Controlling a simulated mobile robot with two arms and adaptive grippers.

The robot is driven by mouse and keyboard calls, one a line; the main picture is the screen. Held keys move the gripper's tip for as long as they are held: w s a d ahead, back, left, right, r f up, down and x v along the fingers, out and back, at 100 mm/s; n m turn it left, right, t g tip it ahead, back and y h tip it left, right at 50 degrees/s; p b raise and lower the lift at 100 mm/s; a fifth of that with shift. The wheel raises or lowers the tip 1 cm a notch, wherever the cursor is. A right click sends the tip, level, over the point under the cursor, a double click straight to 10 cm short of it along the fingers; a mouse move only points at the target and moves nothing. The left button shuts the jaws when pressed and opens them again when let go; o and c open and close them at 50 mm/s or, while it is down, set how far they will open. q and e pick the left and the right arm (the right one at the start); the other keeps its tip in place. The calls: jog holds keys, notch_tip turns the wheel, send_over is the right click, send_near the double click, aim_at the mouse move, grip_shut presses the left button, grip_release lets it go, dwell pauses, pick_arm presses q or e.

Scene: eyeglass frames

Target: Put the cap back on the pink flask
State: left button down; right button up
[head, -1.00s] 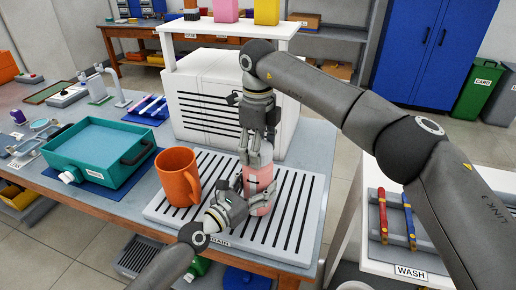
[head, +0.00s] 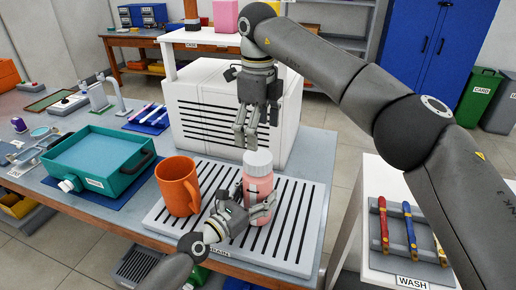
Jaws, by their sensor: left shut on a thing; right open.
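The pink flask (head: 260,185) stands upright on the slatted drain rack in the head view. A pale, whitish cap (head: 258,161) sits on top of its neck; I cannot tell how tightly it is seated. My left gripper (head: 254,212) is shut around the lower body of the flask, from the left and front, and hides part of it. My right gripper (head: 249,135) is above the cap, pointing down, open and empty, with a small gap between its fingertips and the cap.
An orange mug (head: 177,187) stands on the drain rack (head: 290,200) left of the flask. A teal basin (head: 78,183) is further left. A white slotted box (head: 205,105) stands close behind. A rack with several pens (head: 408,225) is at the right.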

notch_tip(320, 180, up, 4)
jog(key=shift+f, duration=0.15)
pick_arm(q)
jog(key=shift+c, duration=1.1)
grip_release()
jog(key=v, duration=1.2)
jog(key=shift+a, duration=0.1)
